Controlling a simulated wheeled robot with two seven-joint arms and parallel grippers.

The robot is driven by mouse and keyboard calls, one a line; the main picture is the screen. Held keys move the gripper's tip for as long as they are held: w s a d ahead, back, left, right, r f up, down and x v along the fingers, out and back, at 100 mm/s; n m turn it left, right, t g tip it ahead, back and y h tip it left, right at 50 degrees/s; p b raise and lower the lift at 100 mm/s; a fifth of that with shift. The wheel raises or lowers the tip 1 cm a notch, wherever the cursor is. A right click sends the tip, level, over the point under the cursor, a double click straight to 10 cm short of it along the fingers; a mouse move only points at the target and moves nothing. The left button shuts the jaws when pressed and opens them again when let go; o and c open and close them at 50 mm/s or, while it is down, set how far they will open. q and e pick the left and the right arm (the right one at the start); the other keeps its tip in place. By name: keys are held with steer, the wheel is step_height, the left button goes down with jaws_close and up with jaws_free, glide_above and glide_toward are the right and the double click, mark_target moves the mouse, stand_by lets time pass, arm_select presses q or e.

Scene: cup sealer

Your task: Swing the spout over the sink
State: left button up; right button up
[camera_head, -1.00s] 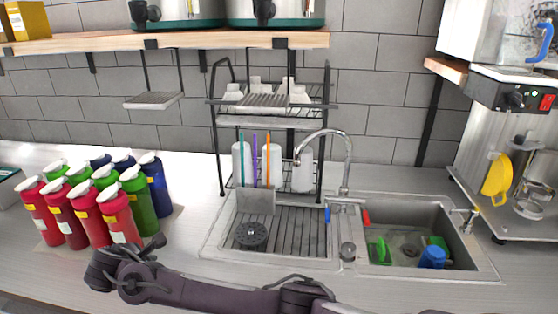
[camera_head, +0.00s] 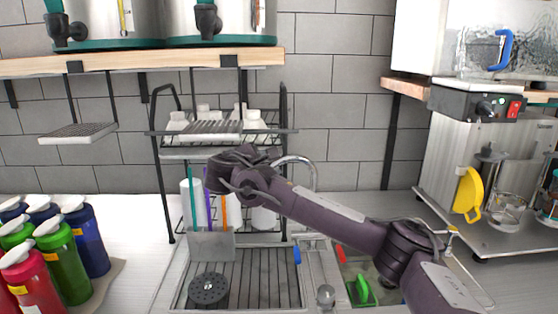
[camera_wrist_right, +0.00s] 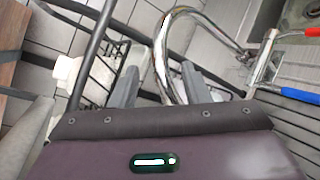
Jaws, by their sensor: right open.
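The chrome spout (camera_head: 309,170) arches behind my right forearm in the head view; its left part is hidden by my gripper and arm. My right gripper (camera_head: 228,168) is at the spout's left side, in front of the rack. In the right wrist view the curved spout (camera_wrist_right: 163,60) runs between the fingers of my open right gripper (camera_wrist_right: 160,80); I cannot tell whether they touch it. The tap's blue handle (camera_head: 297,254) and red handle (camera_head: 340,254) show at its base. The sink basin (camera_head: 352,268) is right of the ribbed drainboard (camera_head: 262,285), partly covered by my arm. My left gripper is out of view.
A black wire rack (camera_head: 168,190) with white bottles stands close behind the gripper. A holder (camera_head: 212,246) with coloured sticks is below it. Green bottles (camera_head: 65,258) stand at left. A shelf (camera_head: 140,62) hangs above; a machine with a yellow handle (camera_head: 468,194) is at right.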

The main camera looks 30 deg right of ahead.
mark_target(277, 163)
steer(key=p+x, duration=0.1)
steer(key=x, duration=0.3)
steer(key=shift+w+d+f, duration=0.1)
steer(key=shift+d, duration=0.1)
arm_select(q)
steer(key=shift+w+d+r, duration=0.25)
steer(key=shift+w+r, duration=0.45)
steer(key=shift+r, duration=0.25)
arm_select(e)
steer(key=shift+f, duration=0.1)
jaws_close()
